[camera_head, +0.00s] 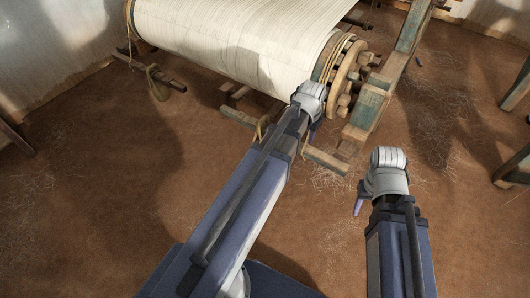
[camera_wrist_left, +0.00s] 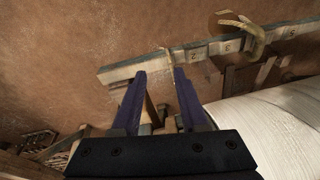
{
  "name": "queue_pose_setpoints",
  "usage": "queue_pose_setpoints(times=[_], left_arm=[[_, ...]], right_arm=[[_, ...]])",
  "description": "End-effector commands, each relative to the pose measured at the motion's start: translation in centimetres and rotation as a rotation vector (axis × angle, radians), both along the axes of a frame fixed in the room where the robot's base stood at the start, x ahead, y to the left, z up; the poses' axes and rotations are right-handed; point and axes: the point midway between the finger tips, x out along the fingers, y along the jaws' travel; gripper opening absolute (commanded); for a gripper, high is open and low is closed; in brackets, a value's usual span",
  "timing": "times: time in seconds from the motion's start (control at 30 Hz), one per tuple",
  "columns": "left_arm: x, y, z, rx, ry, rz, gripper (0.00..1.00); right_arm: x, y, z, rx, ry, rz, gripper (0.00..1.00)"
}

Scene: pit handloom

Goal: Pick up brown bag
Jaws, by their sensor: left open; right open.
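No brown bag can be made out for certain. A small brown rounded thing (camera_head: 160,91) hangs by a cord at the left end of the loom's low beam in the head view; I cannot tell whether it is a bag. My left gripper (camera_head: 314,134) is beside the right end of the cloth roll, mostly hidden behind its own wrist. In the left wrist view the left gripper (camera_wrist_left: 160,76) shows its purple fingers apart and nothing between them, facing a wooden beam (camera_wrist_left: 130,68). My right gripper (camera_head: 358,205) is over bare floor on the right, its fingers partly hidden.
The loom's white cloth roll (camera_head: 235,35) fills the top middle, with a wooden pegged wheel (camera_head: 345,75) at its right end. A green-brown post (camera_head: 368,108) stands right of it. Wooden legs (camera_head: 515,92) are at the right edge. The earthen floor (camera_head: 110,190) at left is clear.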

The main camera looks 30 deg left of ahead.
Motion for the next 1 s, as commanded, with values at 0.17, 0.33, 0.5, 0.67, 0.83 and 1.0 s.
queue_pose_setpoints(times=[0.17,0.33,0.5,0.67,0.83,1.0], left_arm=[[6.2,11.5,-4.9,0.024,-0.119,0.064,0.43],[8.1,18.8,-6.3,0.057,-0.188,0.096,0.43],[8.5,21.6,-6.5,0.072,-0.214,0.106,0.43],[8.5,21.8,-6.6,0.074,-0.216,0.105,0.43],[9.0,21.9,-7.9,0.074,-0.215,0.105,0.43],[9.4,22.0,-9.0,0.074,-0.215,0.105,0.43]], right_arm=[[0.0,0.0,-5.6,0.0,0.0,0.0,0.5],[0.0,0.0,-7.6,0.0,0.0,0.0,0.5],[0.0,0.0,-8.1,0.0,0.0,0.0,0.5],[0.0,0.0,-8.2,0.0,0.0,0.0,0.5],[0.0,0.0,-9.5,0.0,0.0,0.0,0.5],[0.0,0.0,-10.6,0.0,0.0,0.0,0.5]])
